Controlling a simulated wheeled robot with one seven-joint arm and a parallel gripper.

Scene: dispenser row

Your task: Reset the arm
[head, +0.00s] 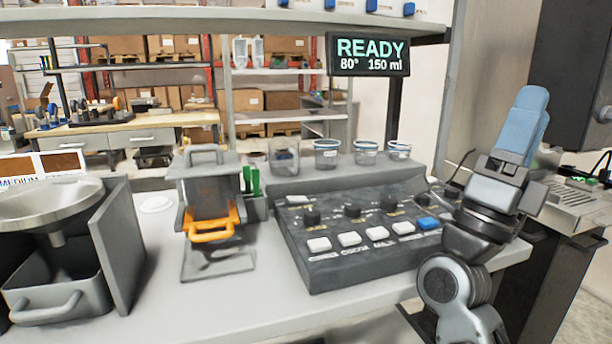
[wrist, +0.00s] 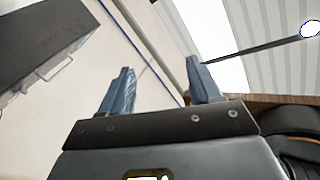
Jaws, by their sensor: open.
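My gripper (head: 524,122) is raised at the right of the head view, with its blue fingers pointing upward. It stands at the right end of the counter, beside the button panel. In the wrist view, the two blue fingers of my gripper (wrist: 162,80) are spread apart with nothing between them. Behind them are a pale wall and the ceiling. In the head view one finger mostly hides the other. My arm bends below the gripper, in front of the counter's right edge.
The button panel (head: 350,265) sits left of my arm, with several cups behind it. A dispenser with an orange handle (head: 212,232) and a metal bowl (head: 45,203) stand farther left. A READY display (head: 368,54) hangs from the upper shelf (head: 200,20). A dark box (head: 575,75) is right of my gripper.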

